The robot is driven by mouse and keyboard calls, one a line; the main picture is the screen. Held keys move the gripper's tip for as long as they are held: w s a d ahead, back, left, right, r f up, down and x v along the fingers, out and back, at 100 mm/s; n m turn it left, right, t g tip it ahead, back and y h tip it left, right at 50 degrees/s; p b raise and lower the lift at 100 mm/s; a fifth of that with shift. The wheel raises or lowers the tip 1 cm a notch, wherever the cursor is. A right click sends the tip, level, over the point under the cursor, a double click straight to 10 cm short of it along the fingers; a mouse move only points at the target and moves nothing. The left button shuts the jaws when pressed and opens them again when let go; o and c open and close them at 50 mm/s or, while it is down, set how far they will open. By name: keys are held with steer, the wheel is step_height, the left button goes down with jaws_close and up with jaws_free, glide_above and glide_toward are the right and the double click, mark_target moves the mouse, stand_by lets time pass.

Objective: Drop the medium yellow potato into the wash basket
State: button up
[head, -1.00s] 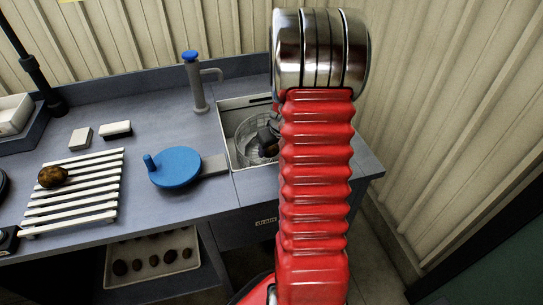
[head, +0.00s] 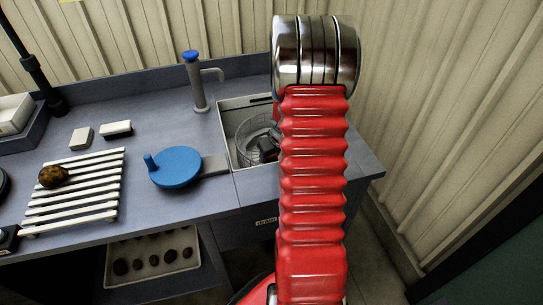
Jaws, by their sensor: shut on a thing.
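The wire wash basket (head: 247,146) sits in the sink (head: 229,125) at the right end of the bench, partly hidden behind my red arm. My gripper (head: 267,152) is a small dark shape at the basket, mostly covered by the arm. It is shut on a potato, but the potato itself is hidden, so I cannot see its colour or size. I cannot tell how far above the basket floor the gripper is.
A brown-yellow potato (head: 53,176) lies on the white slatted rack (head: 95,194). A blue round-topped device (head: 176,167) and a blue-capped tap (head: 197,85) stand left of the sink. A tray (head: 190,279) of several dark potatoes is below the bench.

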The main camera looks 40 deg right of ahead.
steer(key=shift+f, duration=0.55)
steer(key=o, duration=1.2)
steer(key=shift+f, duration=0.15)
steer(key=shift+s, duration=0.1)
steer(key=shift+r, duration=0.7)
steer(key=v, duration=1.2)
